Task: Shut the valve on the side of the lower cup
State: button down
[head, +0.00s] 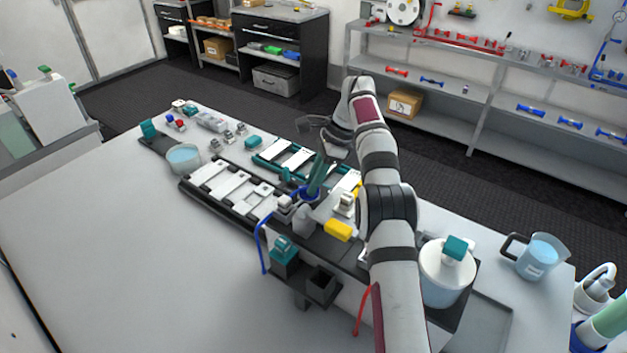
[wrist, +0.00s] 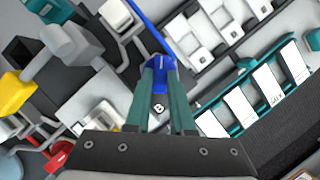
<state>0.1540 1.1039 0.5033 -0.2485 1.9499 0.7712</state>
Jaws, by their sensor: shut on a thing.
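My gripper (head: 312,186) points down over the middle of the bench fixture. In the wrist view its teal fingers (wrist: 165,92) are shut on a blue valve handle (wrist: 160,66). The blue handle also shows in the head view (head: 308,196), low between the fingertips. The valve body under it is mostly hidden by the fingers. A white plate marked "B" (wrist: 159,107) shows between the fingers. A blue tube (head: 261,245) hangs at the front of the fixture. I cannot tell clearly which vessel is the lower cup or how far the valve is turned.
A teal-capped block (head: 284,251) and an open black holder (head: 322,284) project at the fixture's front. A yellow block (head: 338,230) sits right of the gripper. A white tank (head: 446,274) and a measuring jug (head: 539,257) stand at the right. The table's left front is clear.

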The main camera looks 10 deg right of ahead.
jog(key=c, duration=0.8)
grip_release()
jog(key=shift+o, duration=0.2)
jog(key=m, duration=0.1)
jog(key=m+t, duration=0.1)
jog(key=m, duration=0.2)
jog(key=shift+s+r+t, duration=0.1)
jog(key=shift+s+t, duration=0.15)
jog(key=shift+t, duration=0.05)
jog(key=m, duration=0.2)
jog(key=m+t+h, duration=0.1)
jog(key=m, duration=0.1)
jog(key=shift+s+a, duration=0.2)
jog(key=s+d+r+m, duration=0.1)
jog(key=s+d+r, duration=0.1)
jog(key=r, duration=0.5)
jog(key=s+d+r, duration=0.2)
jog(key=r, duration=0.5)
jog(key=s+a+f+n+g, duration=0.1)
jog(key=s+a+n, duration=0.2)
jog(key=s+n, duration=0.4)
jog(key=s+a+f+n+h, duration=0.1)
jog(key=s+n, duration=0.6)
jog(key=s, duration=1)
jog(key=shift+s+a+f+g, duration=0.2)
jog(key=shift+a+f+g, duration=0.35)
jog(key=shift+a, duration=0.6)
